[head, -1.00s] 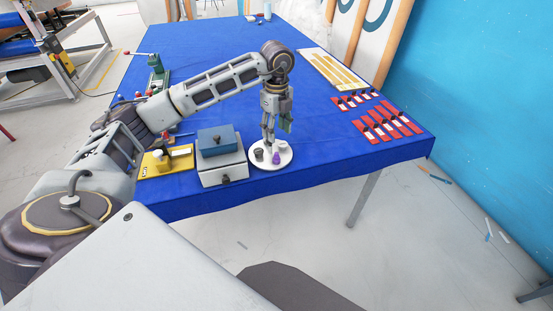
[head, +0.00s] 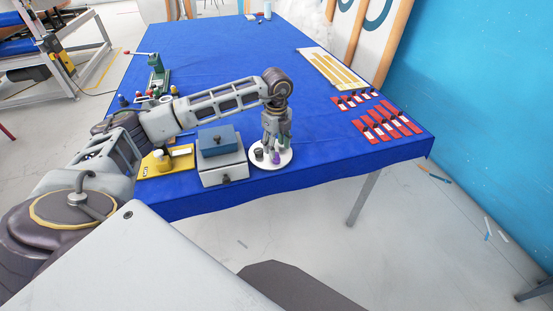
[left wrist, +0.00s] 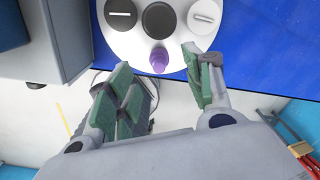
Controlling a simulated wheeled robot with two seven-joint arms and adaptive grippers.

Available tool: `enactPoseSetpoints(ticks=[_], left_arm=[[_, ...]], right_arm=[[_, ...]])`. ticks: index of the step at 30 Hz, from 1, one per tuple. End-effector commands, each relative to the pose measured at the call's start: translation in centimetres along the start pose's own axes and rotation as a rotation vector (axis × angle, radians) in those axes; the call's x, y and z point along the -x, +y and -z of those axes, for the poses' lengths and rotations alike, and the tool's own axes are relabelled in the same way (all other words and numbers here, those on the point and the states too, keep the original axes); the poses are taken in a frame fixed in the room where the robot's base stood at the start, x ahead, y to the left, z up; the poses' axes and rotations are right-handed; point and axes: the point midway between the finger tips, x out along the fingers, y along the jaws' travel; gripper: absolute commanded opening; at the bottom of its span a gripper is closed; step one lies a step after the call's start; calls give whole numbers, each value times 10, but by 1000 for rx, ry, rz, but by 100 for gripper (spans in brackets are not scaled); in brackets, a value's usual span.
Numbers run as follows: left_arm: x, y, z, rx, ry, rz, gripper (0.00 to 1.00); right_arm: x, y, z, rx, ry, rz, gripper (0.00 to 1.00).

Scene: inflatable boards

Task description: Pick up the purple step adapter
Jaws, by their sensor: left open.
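The purple step adapter (head: 276,158) stands on a round white plate (head: 286,162) near the table's front edge. In the left wrist view the purple adapter (left wrist: 158,60) sits at the plate's rim, just beyond the space between the fingers. My left gripper (head: 272,146) points down over the plate, close to the adapter. In the left wrist view my left gripper (left wrist: 160,98) is open with green pads, and nothing is between them. Dark round caps (left wrist: 159,20) and a white cap (left wrist: 204,16) share the plate. My right gripper is not in view.
A grey box with a blue lid (head: 217,145) stands just left of the plate. A yellow tray (head: 164,162) lies further left. Red pieces (head: 386,122) lie in rows at the right.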

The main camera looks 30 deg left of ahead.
Motion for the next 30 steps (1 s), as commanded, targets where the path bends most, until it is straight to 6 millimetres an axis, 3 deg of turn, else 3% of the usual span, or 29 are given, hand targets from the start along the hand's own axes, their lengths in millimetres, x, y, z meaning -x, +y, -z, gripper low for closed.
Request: enactPoseSetpoints(ticks=[16,30], left_arm=[[-47,2,1,-1,0,-2,51],[-52,1,0,0,0,0,51]], right_arm=[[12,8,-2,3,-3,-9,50],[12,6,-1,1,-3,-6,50]])
